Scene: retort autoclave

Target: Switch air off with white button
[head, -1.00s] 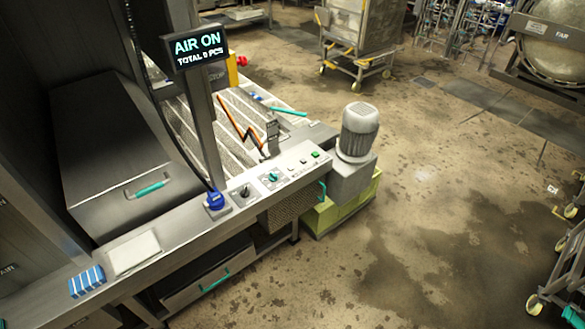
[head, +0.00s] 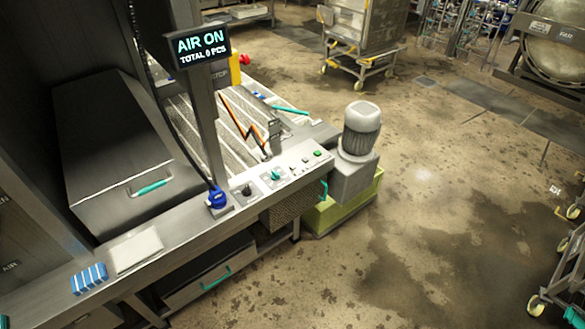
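The display (head: 199,46) on a post reads "AIR ON" and "TOTAL 0 PCS". The control panel (head: 262,192) lies on the machine's front ledge below it. It carries a black knob (head: 246,190), a teal knob (head: 276,174) and a green button (head: 318,153) at its right end. A small pale button (head: 293,170) seems to sit between the teal knob and the green button; it is too small to be sure of its colour. Neither of my grippers shows in the head view.
A blue connector (head: 216,198) stands on the ledge beside the panel. A white cloth or pad (head: 136,249) and a blue-striped pack (head: 89,279) lie further left. A grey motor (head: 361,130) stands right of the panel. The floor (head: 430,230) to the right is clear.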

